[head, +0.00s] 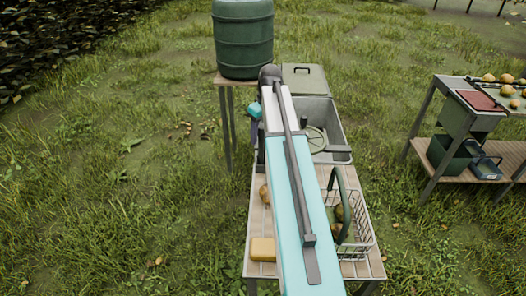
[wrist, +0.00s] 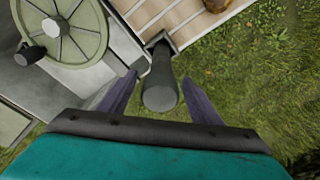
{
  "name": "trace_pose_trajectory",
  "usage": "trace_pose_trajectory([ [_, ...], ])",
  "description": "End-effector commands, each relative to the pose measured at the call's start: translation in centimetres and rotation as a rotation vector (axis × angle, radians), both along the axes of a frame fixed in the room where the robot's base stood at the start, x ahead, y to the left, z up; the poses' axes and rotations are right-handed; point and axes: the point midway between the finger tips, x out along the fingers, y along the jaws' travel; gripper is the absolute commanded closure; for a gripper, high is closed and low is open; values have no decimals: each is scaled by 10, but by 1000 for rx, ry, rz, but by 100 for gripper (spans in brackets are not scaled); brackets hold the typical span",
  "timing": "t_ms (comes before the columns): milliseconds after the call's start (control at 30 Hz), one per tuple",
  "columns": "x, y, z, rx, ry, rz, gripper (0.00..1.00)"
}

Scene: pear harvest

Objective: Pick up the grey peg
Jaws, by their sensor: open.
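In the wrist view the grey peg (wrist: 160,92) is a dark grey cylinder with a rounded end toward the camera. It sits at the edge of the stand, beside the metal sink, with grass below. My gripper (wrist: 160,78) is open, with one dark finger on each side of the peg and visible gaps between. I cannot tell how deep the fingers reach along it. In the head view my gripper (head: 254,133) is partly hidden by my arm at the left side of the sink, and I cannot make out the peg there.
The sink (head: 340,132) holds a round green spoked disc (wrist: 88,42). The wooden stand (head: 258,222) bears a yellow block (head: 262,248), pears and a wire basket (head: 366,240). A green barrel (head: 243,40) stands behind. Another table (head: 455,172) is at right.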

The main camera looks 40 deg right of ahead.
Motion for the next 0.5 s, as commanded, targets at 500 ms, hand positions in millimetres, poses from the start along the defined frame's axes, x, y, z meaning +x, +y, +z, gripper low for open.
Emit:
trace_pose_trajectory([
  [500,3,1,-15,0,0,1,42],
])
